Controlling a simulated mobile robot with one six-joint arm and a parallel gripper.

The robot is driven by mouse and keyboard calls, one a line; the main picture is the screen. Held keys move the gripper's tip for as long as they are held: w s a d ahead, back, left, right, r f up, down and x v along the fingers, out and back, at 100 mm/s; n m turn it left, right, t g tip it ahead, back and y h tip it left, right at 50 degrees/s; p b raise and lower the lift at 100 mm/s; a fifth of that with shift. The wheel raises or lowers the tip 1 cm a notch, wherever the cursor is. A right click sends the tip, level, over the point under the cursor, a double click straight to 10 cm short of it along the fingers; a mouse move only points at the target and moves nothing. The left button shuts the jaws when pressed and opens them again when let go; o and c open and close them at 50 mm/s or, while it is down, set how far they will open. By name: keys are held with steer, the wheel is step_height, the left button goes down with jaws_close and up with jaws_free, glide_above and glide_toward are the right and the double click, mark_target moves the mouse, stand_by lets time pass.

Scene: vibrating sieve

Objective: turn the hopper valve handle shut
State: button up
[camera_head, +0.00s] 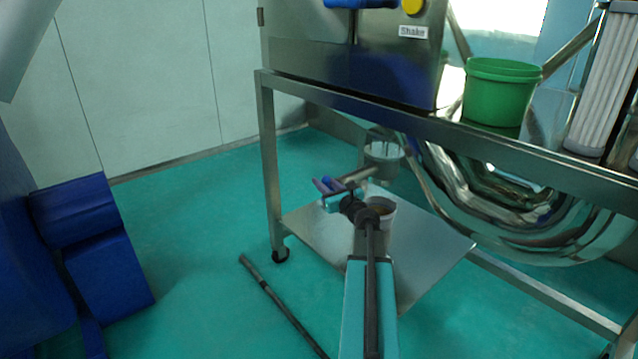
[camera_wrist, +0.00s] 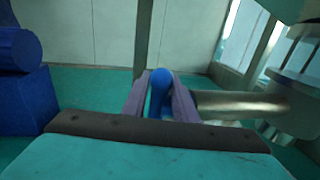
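The hopper valve handle is a blue rounded grip (camera_wrist: 160,92), standing upright in the wrist view. It is small and partly hidden beside my gripper in the camera_head view. My gripper (camera_wrist: 160,104) has purple fingers on both sides of the blue grip, and they appear to touch it. In the camera_head view my gripper (camera_head: 334,188) is below the machine's table edge. A metal pipe (camera_wrist: 240,104) runs to the right from beside the handle. It also shows in the camera_head view (camera_head: 362,174), leading toward a metal outlet (camera_head: 383,152).
A steel frame table (camera_head: 268,150) with a lower shelf (camera_head: 425,250) surrounds the area. A white container (camera_head: 384,208) stands on the shelf below the outlet. A green bucket (camera_head: 500,95) stands on top. Curved shiny metal hangs at right.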

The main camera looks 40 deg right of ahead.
steer(key=shift+x, duration=1.25)
jaws_close()
steer(key=shift+a, duration=0.1)
steer(key=shift+r, duration=0.1)
